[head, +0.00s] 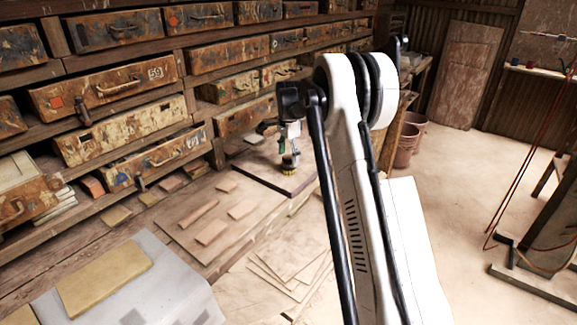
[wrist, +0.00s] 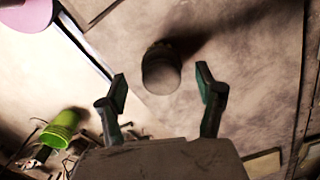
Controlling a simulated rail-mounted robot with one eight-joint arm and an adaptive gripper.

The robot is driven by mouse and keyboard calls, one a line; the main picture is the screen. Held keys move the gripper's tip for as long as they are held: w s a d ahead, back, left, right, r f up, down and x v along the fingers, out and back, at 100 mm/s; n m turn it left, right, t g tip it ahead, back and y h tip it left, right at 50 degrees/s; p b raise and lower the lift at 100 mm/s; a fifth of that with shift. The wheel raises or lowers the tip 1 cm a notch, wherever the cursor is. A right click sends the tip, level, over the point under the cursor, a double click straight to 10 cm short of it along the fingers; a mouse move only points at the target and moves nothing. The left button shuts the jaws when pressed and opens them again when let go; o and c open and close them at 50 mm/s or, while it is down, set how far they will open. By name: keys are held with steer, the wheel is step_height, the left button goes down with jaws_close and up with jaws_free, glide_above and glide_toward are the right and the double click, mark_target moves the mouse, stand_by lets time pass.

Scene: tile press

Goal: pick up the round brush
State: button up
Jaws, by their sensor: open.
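The round brush (head: 290,164) stands upright, yellowish bristles down, on a dark board at the end of the low bench in the head view. In the wrist view the brush (wrist: 162,74) shows as a grey-brown rounded handle end with a shadow to its right. My gripper (head: 287,139) is above the brush, pointing down. In the wrist view my gripper (wrist: 162,78) is open, its two green-padded fingers on either side of the brush in the picture with gaps on both sides. I cannot tell how far the fingertips are above it.
The dark board (head: 262,178) lies beside a wall of old drawers (head: 105,87). Several flat tiles (head: 242,209) lie on the bench nearer me. A green cup (wrist: 60,128) and part of a pink round thing (wrist: 27,12) show in the wrist view.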

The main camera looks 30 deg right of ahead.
mark_target(288, 156)
step_height(288, 156, down, 4)
steer(key=shift+w+f, duration=0.1)
steer(key=c, duration=1.4)
steer(key=shift+r, duration=0.55)
steer(key=r, duration=0.2)
steer(key=a+r, duration=0.1)
steer(key=shift+r, duration=0.35)
steer(key=s+a+r, duration=0.1)
steer(key=a+r, duration=0.1)
steer(key=a, duration=0.1)
steer(key=s+a+r, duration=0.1)
steer(key=a+r, duration=0.1)
steer(key=a, duration=0.2)
steer(key=s+a+r, duration=0.1)
steer(key=a+r, duration=0.1)
steer(key=a, duration=0.1)
steer(key=shift+a+r+b, duration=0.15)
steer(key=shift+r+b, duration=0.05)
steer(key=shift+b, duration=0.15)
